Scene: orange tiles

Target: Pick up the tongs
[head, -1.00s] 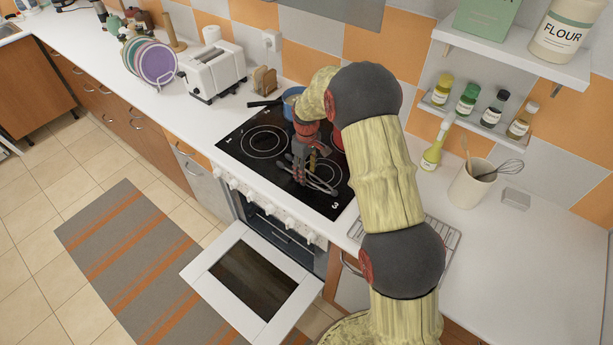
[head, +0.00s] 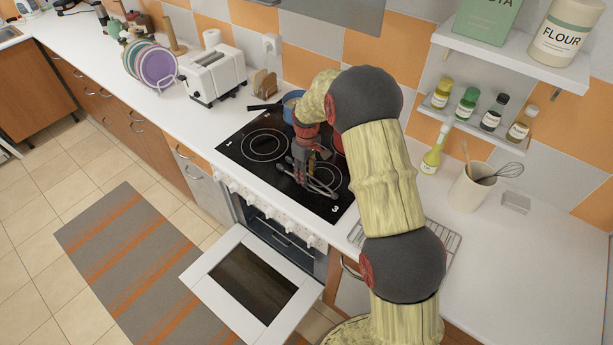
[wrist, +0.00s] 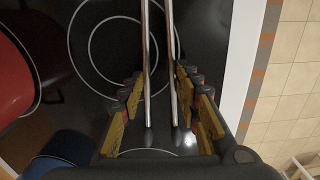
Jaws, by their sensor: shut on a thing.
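The metal tongs (head: 320,187) are over the black stovetop, near its front right burner. In the wrist view the two long arms of the tongs (wrist: 171,70) run up between my fingers. My gripper (head: 303,178) points down at the stove and is shut on the tongs. In the wrist view my gripper (wrist: 158,105) has its yellow-padded fingers on both sides of the tongs. I cannot tell whether the tongs touch the stovetop.
A blue pot (head: 291,104) stands at the back of the stovetop (head: 232,150); a red pot (wrist: 14,75) is close on the left in the wrist view. The oven door (head: 252,282) hangs open below. A toaster (head: 213,72) stands left of the stove.

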